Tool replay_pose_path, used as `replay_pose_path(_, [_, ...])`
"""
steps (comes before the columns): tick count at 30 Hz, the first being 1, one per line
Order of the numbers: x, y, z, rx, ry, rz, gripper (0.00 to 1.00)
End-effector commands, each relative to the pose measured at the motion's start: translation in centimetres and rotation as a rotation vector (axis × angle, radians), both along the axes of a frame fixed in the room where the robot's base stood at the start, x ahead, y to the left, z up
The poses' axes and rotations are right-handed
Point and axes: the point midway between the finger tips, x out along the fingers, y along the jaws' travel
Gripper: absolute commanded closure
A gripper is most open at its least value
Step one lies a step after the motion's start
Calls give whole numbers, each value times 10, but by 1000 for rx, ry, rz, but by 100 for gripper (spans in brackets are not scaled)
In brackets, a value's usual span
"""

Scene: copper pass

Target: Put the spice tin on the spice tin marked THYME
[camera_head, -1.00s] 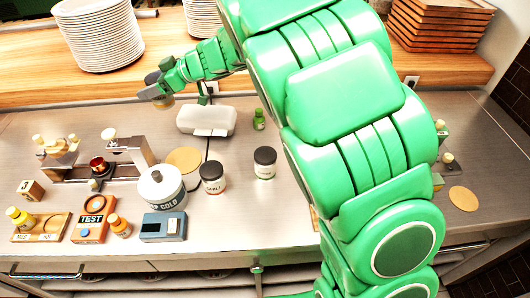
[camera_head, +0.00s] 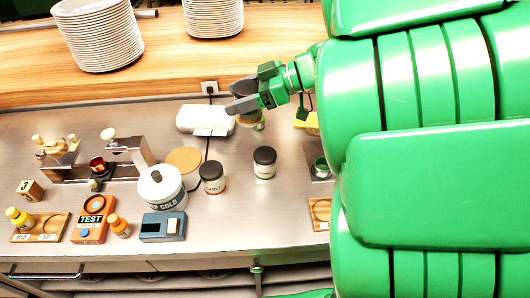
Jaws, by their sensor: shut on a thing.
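Two dark-lidded tins stand upright on the counter: a left tin (camera_head: 212,178) whose label seems to read CHILI, and a right tin (camera_head: 265,163) with a pale label too small to read. The gripper is behind both tins and apart from them. I cannot make out the word THYME.
A white lidded pot (camera_head: 161,188), a blue-grey device (camera_head: 163,227) and a round tan board (camera_head: 184,160) stand left of the tins. An orange TEST device (camera_head: 92,219) is further left. The white device (camera_head: 205,119) is behind. My arm hides the right side.

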Motion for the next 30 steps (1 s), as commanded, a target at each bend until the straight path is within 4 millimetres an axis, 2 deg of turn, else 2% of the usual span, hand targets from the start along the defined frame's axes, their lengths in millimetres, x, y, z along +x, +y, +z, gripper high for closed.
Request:
replay_pose_path(3, [-24, -21, 4, 0, 2, -12, 68])
replay_pose_path(9, [-63, -46, 10, -2, 0, -24, 68])
replay_pose_path(18, [-117, -67, 18, 0, 1, -51, 68])
replay_pose_path(24, [-138, -72, 20, -3, 1, -65, 68])
replay_pose_path(30, [-141, -72, 19, -1, 4, -68, 68])
